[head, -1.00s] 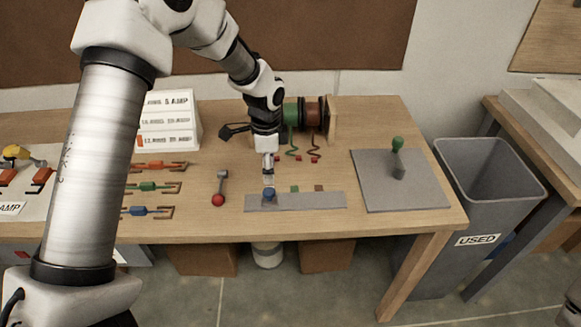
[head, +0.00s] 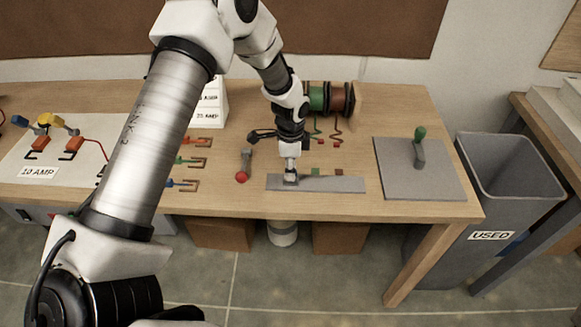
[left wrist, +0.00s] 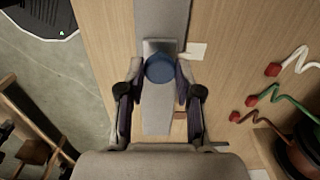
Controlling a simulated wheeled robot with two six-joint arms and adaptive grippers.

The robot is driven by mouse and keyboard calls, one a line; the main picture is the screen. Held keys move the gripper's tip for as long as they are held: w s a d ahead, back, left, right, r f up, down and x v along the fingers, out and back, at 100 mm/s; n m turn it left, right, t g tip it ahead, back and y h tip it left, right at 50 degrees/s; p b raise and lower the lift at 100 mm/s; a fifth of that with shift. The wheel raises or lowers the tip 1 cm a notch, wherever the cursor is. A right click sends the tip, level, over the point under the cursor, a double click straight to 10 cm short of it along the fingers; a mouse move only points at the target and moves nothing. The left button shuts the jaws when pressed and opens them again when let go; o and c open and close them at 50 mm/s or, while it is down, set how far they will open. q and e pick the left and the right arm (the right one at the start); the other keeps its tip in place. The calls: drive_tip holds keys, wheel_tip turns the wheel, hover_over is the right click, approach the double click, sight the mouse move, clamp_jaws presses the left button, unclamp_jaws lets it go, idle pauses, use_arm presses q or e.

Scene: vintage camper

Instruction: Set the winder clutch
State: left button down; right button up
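A blue round knob (left wrist: 160,68) stands on a small grey block on a long grey strip (head: 335,184) near the table's front edge. My left gripper (head: 290,175) points down over the left part of this strip and hides the knob in the head view. In the left wrist view its open fingers (left wrist: 160,78) lie on both sides of the knob; contact is not clear. A lever with a green knob (head: 420,132) stands on a grey plate (head: 445,185) to the right. I cannot tell which control is the winder clutch. My right gripper is not in view.
Green and brown wire spools (head: 341,98) stand behind the strip. A red-knobbed lever (head: 242,176) lies to its left, near several fork-shaped pieces. A grey bin labelled USED (head: 505,215) stands right of the table (head: 330,207). A white sheet (head: 35,172) holds coloured parts at left.

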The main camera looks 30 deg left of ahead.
use_arm(q)
drive_tip(key=shift+d+f, duration=0.15)
drive_tip(key=shift+f, duration=0.05)
drive_tip(key=b, duration=0.2)
hover_over(342, 183)
drive_tip(key=shift+s+f, duration=0.1)
drive_tip(key=shift+s, duration=0.25)
drive_tip(key=shift+w, duration=0.1)
drive_tip(key=c, duration=1.1)
unclamp_jaws()
drive_tip(key=shift+c, duration=0.2)
drive_tip(key=o, duration=0.4)
drive_tip(key=shift+w, duration=0.1)
drive_tip(key=shift+w+d, duration=0.2)
drive_tip(key=shift+a+r, duration=0.1)
drive_tip(key=shift+r, duration=0.2)
wheel_tip(342, 183, up, 11)
drive_tip(key=shift+r, duration=0.2)
